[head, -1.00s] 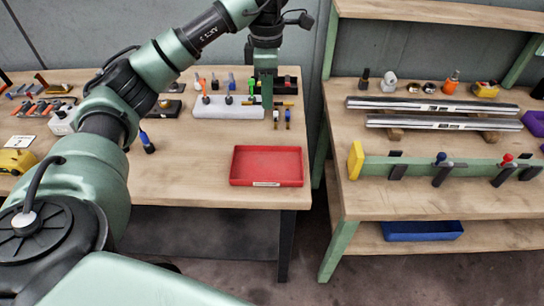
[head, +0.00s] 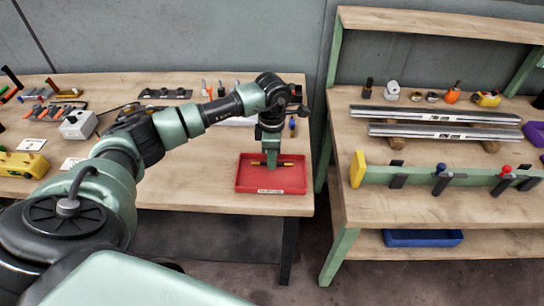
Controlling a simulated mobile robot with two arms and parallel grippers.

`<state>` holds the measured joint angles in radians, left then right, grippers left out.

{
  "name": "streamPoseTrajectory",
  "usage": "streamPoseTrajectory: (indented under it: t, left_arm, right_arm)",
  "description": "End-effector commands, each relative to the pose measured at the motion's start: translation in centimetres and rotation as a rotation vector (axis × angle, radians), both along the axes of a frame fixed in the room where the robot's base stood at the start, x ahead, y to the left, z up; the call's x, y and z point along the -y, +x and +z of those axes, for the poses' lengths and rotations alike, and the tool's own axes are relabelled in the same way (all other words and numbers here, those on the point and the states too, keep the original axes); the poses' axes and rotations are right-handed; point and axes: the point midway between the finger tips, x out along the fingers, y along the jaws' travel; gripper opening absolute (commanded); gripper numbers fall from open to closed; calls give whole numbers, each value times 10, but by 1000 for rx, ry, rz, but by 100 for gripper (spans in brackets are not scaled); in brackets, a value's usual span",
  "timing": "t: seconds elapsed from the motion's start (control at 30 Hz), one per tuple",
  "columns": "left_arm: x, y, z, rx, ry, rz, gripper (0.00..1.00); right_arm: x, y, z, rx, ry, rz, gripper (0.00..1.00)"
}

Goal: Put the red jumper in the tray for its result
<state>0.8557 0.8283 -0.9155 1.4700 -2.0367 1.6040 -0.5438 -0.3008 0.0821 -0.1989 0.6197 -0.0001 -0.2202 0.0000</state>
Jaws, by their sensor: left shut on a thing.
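My left gripper (head: 271,164) points down over the red tray (head: 243,187). It is shut on a thin jumper (head: 287,164) with brass-coloured ends, held crosswise. The jumper's middle is hidden by the fingers, and its colour is hard to tell. It shows inside the tray's outline; I cannot tell whether it touches the tray floor. The red tray is shallow, near the table's front right corner, with a small unreadable label on its front wall. A blue tray (head: 422,238) sits on the lower shelf of the right bench. My right gripper is not in view.
My left arm hides part of the left table (head: 205,192). Small tools and a grey box (head: 78,125) lie at its left. A gap separates it from the right bench (head: 400,205), which holds metal rails (head: 445,133) and a green bar with clamps (head: 420,176).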

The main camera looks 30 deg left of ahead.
Motion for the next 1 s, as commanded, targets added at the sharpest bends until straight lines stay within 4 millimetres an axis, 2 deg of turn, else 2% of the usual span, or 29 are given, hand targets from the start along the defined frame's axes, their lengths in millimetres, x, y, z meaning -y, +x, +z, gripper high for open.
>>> streamPoseTrajectory:
  t: [0.37,0.4,0.43,0.83,1.0]
  left_arm:
    - [0,0,-7,1,1,0,0]
    - [0,0,-7,1,1,0,18]
    - [0,0,-6,1,1,0,24]
    - [0,1,-1,2,0,0,24]
    - [-1,1,23,6,1,0,24]
  right_arm:
    - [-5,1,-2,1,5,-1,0]
    - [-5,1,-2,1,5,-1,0]
    - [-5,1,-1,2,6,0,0]
    - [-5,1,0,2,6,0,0]
    - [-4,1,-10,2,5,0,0]
